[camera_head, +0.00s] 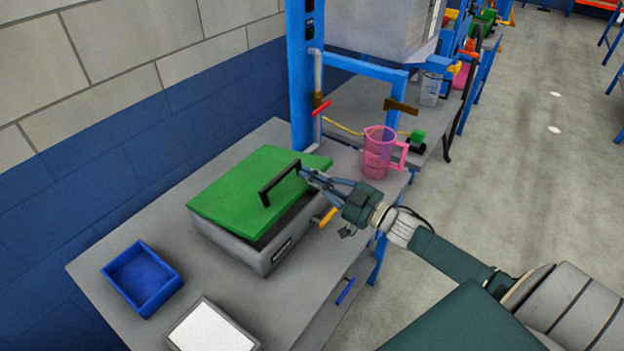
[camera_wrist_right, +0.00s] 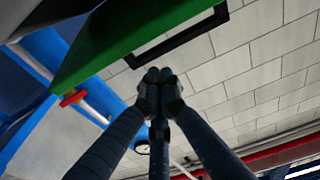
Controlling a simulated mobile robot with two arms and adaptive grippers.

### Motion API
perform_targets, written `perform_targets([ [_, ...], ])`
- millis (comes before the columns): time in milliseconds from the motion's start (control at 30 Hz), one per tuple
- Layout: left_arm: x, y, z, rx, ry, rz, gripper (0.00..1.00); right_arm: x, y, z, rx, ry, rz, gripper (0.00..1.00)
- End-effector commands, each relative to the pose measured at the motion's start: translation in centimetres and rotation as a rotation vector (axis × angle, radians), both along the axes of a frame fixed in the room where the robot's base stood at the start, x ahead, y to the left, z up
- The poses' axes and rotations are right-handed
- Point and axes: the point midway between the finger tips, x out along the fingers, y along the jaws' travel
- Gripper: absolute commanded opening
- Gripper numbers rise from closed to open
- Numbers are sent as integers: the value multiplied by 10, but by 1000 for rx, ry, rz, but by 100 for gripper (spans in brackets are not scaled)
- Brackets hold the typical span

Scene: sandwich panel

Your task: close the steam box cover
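The steam box (camera_head: 280,240) is a grey box on the workbench, with a green cover (camera_head: 240,195) on top. The cover is tilted, and a dark gap shows between it and the box's front and right side. A black bar handle (camera_head: 278,183) stands on the cover. My right gripper (camera_head: 302,170) is at the handle's far right end. In the right wrist view its fingertips (camera_wrist_right: 160,78) are together, with nothing visible between them, close to the handle (camera_wrist_right: 180,36) and the green cover's edge (camera_wrist_right: 110,45). I cannot tell whether they touch. My left gripper is not in view.
A pink jug (camera_head: 378,152) stands on the bench right of the cover, behind my right arm. A blue tray (camera_head: 142,278) and a white-topped tray (camera_head: 210,328) lie at the front left. A blue post (camera_head: 300,75) rises behind the box.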

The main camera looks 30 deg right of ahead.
Motion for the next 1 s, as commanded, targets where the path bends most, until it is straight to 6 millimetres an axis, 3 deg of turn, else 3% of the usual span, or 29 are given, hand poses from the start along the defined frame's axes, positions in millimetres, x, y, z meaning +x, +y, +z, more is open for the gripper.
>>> perform_targets([
  [200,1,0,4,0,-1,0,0,-5,-2,-20,0,-1,0,0],
  [667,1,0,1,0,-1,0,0,-7,-2,-27,0,-1,1,0],
  [767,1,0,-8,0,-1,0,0,-9,-3,-40,1,0,1,0],
  [1000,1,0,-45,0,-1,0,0,-19,-7,-91,1,2,0,0],
])
